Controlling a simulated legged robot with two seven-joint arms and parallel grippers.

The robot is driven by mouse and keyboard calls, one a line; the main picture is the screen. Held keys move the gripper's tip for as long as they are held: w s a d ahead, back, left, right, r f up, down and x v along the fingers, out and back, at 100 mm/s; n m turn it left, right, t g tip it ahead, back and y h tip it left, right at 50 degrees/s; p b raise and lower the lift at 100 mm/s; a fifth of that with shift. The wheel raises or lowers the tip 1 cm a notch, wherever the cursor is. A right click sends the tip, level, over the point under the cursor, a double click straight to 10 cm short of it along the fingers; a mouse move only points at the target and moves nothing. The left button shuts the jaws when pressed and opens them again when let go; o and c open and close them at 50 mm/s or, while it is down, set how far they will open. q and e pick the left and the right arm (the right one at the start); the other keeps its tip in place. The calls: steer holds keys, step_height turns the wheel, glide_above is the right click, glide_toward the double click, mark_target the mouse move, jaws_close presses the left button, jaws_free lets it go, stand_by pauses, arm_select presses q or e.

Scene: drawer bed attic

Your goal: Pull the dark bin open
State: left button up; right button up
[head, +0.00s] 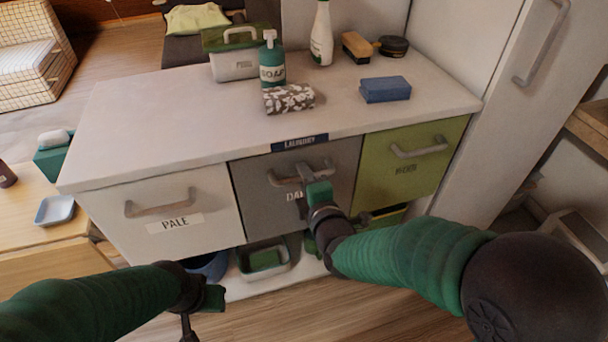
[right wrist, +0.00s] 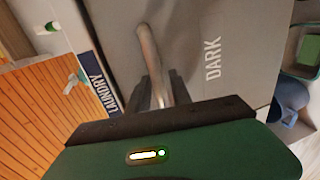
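The dark bin (head: 260,189) is the grey middle front under the white counter, between a white bin marked PALE (head: 210,208) and a green bin (head: 380,184). Its front looks about flush with its neighbours. Its grey bar handle (head: 283,180) crosses the upper front. My right gripper (head: 305,172) is at this handle. In the right wrist view the handle (right wrist: 149,48) runs between the two dark fingers (right wrist: 161,92), which sit close on both sides of it. My left gripper (head: 207,299) is low at the left, away from the bins; its fingers are unclear.
A tray (head: 265,258) sits below the bins. Wooden floor lies in front. A tall white cabinet stands at right.

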steer(key=c, duration=0.5)
jaws_close()
steer(key=shift+s+f, duration=0.1)
steer(key=shift+f, duration=0.05)
stand_by(0.4)
